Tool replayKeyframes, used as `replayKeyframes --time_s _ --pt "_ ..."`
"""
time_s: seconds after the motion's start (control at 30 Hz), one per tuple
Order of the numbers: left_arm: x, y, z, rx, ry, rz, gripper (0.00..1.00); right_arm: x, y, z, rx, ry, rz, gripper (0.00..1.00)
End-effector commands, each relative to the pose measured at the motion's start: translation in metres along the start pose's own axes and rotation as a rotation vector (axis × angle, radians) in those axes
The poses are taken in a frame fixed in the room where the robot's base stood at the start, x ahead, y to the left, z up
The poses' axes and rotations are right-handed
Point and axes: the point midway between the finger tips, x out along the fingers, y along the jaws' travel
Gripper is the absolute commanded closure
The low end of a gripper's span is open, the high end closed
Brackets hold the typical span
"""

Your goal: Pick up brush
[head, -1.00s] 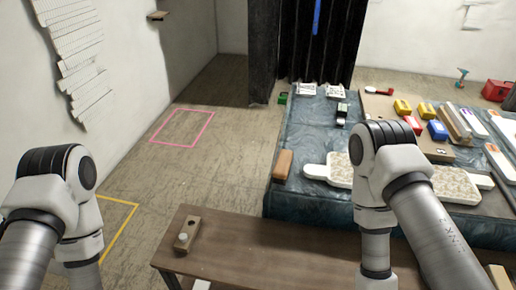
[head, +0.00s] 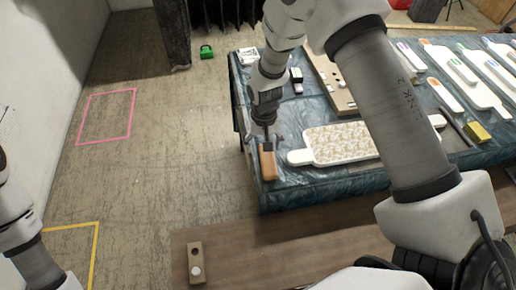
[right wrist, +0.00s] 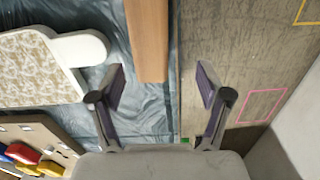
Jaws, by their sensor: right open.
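The brush appears to be the orange-brown wooden block (head: 267,164) at the left edge of the cloth-covered table (head: 330,190); I see no bristles. In the right wrist view it is a long wooden strip (right wrist: 148,40) at the top centre. My right gripper (head: 269,137) points down at the block's far end. In the right wrist view my right gripper (right wrist: 161,80) is open and empty, with the block's near end ahead of the gap, closer to the left finger. Whether they touch is unclear. My left arm shows at the left edge; its gripper is out of frame.
A white patterned board with handles (head: 340,143) lies right of the block. A pegboard (head: 330,85) and several white trowel-like tools lie farther back. A wooden bench (head: 230,250) with a small holed block (head: 195,263) stands in front.

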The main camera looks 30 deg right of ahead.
Motion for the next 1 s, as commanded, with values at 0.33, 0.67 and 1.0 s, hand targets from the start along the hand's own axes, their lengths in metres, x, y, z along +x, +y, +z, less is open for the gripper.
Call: replayKeyframes --time_s 0.33,0.67,1.0 --pt "-0.023 0.0 0.001 0.0 -0.003 0.0 0.23 0.044 0.006 0.004 0.002 -0.007 0.002 0.23" --pt "-0.026 0.0 0.001 0.0 -0.002 0.0 0.23 0.075 0.006 0.003 0.001 -0.001 0.0 0.23" --pt "-0.026 0.0 0.001 0.0 -0.002 0.0 0.23 0.075 0.006 0.003 0.001 -0.002 0.001 0.92"
